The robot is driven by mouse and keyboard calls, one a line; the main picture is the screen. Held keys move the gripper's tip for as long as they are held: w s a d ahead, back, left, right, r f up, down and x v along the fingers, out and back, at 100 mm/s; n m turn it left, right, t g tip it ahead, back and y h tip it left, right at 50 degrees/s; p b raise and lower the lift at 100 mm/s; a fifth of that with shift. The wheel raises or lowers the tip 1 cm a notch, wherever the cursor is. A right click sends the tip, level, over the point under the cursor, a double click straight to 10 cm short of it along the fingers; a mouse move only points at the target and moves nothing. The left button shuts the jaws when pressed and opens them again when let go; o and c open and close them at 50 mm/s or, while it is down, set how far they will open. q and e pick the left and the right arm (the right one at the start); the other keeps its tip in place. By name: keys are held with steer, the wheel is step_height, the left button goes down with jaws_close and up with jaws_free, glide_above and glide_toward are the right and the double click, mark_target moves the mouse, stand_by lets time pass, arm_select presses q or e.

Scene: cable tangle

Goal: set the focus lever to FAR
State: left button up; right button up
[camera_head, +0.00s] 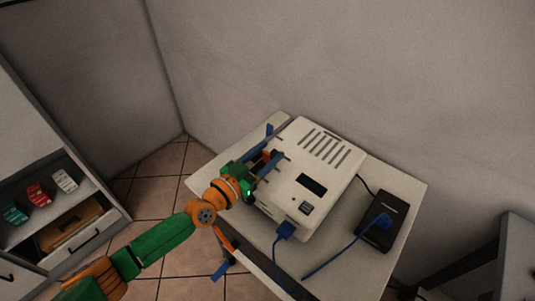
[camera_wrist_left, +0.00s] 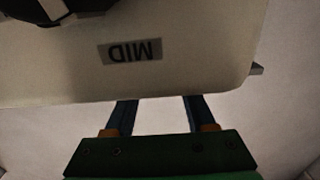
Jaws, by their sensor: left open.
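The white device (camera_head: 310,180) stands on the table, with vent slots and a dark panel on top. My left gripper (camera_head: 271,150) is at the device's left side, its blue fingers apart and nothing seen between them. In the left wrist view the fingers of my left gripper (camera_wrist_left: 160,110) run behind the device's pale edge (camera_wrist_left: 200,75), so their tips are hidden. A label reading MID (camera_wrist_left: 130,51) shows upside down on that face. A dark part (camera_wrist_left: 65,10) is cut off at the top left. I cannot make out the focus lever or a FAR label.
A blue plug (camera_head: 286,231) sits at the device's front, its cable hanging down. A black box (camera_head: 381,222) with a blue plug and cable lies right of the device on the table (camera_head: 408,190). A shelf unit (camera_head: 100,215) stands at left. Bare floor lies between.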

arm_select(q)
steer(key=shift+w+d, duration=0.1)
jaws_close()
stand_by(1.3)
